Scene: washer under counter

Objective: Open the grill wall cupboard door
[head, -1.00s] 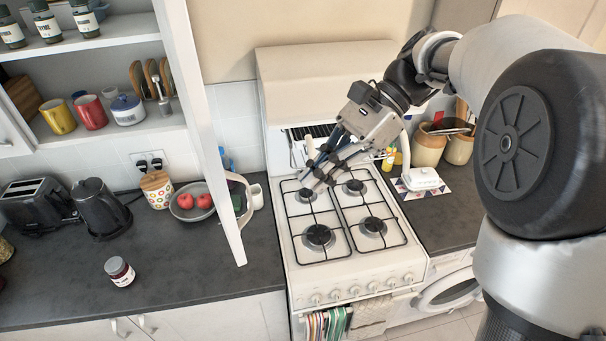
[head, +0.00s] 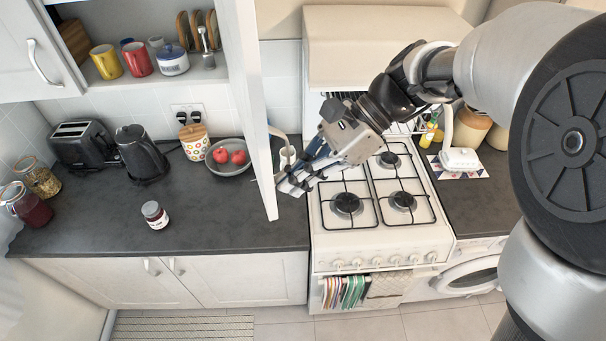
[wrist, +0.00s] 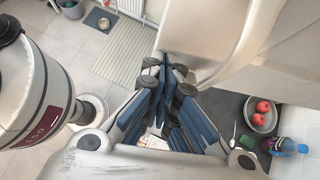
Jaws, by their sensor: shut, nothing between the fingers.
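The white grill wall cupboard door (head: 252,110) stands swung out from the cupboard at the upper left in the head view, seen nearly edge-on. Shelves with mugs show beside it. A pale curved piece, seemingly its handle, shows at the door's right side, partly hidden. My gripper (head: 295,183) is shut and empty, just right of the door's lower part, over the counter and hob edge. I cannot tell whether it touches the door. In the wrist view, my gripper's fingers (wrist: 165,82) lie beside a large pale surface, seemingly the door (wrist: 215,30).
The gas hob (head: 375,200) stands below and right of my gripper. A bowl of red fruit (head: 230,158), a kettle (head: 140,153), a toaster (head: 84,142) and a jar (head: 155,214) stand on the dark counter (head: 215,225).

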